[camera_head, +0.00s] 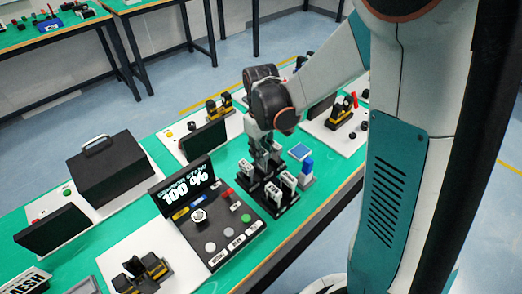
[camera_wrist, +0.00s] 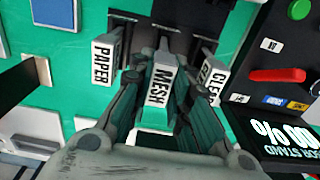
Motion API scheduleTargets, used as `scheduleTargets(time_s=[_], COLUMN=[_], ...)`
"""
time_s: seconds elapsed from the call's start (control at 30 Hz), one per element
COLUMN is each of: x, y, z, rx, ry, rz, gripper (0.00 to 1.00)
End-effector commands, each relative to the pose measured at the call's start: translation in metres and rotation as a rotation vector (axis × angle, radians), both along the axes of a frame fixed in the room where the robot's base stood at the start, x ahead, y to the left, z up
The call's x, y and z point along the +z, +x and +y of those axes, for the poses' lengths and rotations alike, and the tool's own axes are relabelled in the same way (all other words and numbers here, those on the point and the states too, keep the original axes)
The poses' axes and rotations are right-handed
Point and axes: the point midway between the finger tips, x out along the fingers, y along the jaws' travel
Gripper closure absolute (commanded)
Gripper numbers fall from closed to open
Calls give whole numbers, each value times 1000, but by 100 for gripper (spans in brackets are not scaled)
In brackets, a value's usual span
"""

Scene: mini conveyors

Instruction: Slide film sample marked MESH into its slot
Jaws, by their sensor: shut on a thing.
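The sample marked MESH (camera_wrist: 158,84) stands between my fingers in the wrist view, with its white label facing the camera. My gripper (camera_wrist: 160,72) is shut on it. In the head view my gripper (camera_head: 264,158) points down over a black rack (camera_head: 267,202) that holds several white-topped samples. Another, whose label starts with CLE (camera_wrist: 212,76), is to the right and partly hidden by a finger. A white plate reading MESH (camera_head: 28,283) lies at the lower left of the head view; any slot there is cut off.
A black control panel (camera_head: 222,245) with buttons, a red lever and a lit screen (camera_head: 188,193) stands left of the rack. A blue-topped piece (camera_head: 300,152) and a blue bottle-like object (camera_head: 307,168) are close on the right. A black case (camera_head: 110,172) is further left.

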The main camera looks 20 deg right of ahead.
Motion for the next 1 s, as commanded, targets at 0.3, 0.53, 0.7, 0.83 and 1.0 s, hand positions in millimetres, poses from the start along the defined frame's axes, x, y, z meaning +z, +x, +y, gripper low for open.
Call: scheduleTargets(time_s=[0.3, 0.53, 0.7, 0.83, 1.0], x=[-10, -16, -17, -16, -16], y=[0, 0, 0, 0, 0], z=[0, 0, 0, 0, 0], rx=[0, 0, 0, 0, 0], ry=[0, 0, 0, 0, 0], rz=[0, 0, 0, 0, 0], gripper=[100, 100, 100, 100, 59])
